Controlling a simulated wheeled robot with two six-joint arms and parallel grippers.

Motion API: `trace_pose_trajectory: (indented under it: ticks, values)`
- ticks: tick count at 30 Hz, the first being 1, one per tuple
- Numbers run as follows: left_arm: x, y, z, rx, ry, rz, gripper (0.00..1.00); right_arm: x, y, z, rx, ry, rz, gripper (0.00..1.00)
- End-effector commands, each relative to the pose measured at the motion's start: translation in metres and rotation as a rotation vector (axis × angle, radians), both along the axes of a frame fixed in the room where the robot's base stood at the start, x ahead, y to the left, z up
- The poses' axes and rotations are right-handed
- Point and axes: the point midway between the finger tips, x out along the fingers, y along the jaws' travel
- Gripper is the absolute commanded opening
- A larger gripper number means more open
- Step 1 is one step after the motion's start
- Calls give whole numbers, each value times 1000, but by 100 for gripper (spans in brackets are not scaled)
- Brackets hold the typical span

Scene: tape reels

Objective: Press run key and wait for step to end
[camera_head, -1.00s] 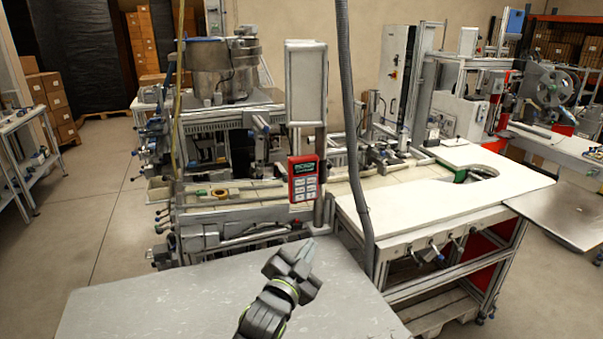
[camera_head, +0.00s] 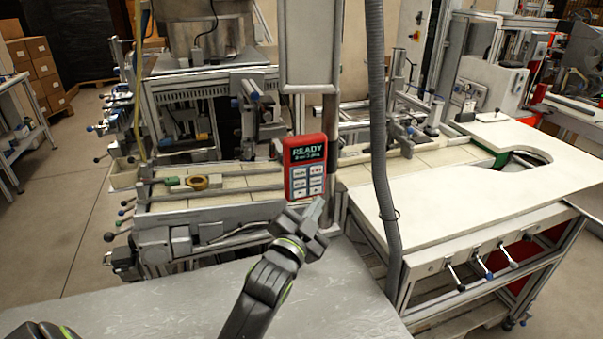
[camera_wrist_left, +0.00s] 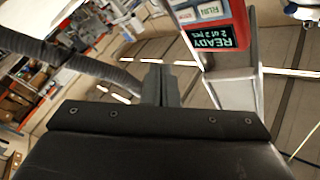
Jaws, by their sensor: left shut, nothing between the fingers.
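A red control box (camera_head: 305,166) hangs on the post of the machine in the head view. Its dark screen (camera_head: 305,151) reads READY in green, with a smaller line below, and pale keys sit under it. In the left wrist view the box appears upside down, with its screen (camera_wrist_left: 211,41) and a key labelled RUN (camera_wrist_left: 211,9) near the top edge. My left gripper (camera_head: 313,210) is shut and empty, just below the box, fingers pointing up. Its shut fingers (camera_wrist_left: 160,84) show apart from the box in the wrist view. My right gripper is out of view.
A grey hose (camera_head: 380,150) hangs right of the box. A white worktop (camera_head: 450,205) with a cutout lies to the right. A brown ring (camera_head: 201,182) sits on the machine bed at left. A grey table (camera_head: 180,300) spreads below my arm.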

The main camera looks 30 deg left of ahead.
Motion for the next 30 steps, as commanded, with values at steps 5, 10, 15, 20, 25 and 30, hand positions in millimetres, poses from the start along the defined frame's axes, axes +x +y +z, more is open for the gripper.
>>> trace_pose_trajectory:
  ticks: [5, 10, 15, 20, 25, 30]
  values:
    - [0, 0, 0, 0, 0, 0, 0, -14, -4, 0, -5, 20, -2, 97]
    - [1, 1, 0, 0, 0, 0, 0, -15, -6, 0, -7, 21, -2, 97]
    - [8, 9, -1, 4, -1, -1, 0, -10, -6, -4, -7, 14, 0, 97]
    - [23, 26, -1, 8, -1, 1, 0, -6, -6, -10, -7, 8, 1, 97]
    - [39, 44, -2, 5, 0, 1, 0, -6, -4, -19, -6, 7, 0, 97]
    - [51, 57, 0, 3, 1, 0, 0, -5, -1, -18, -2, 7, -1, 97]
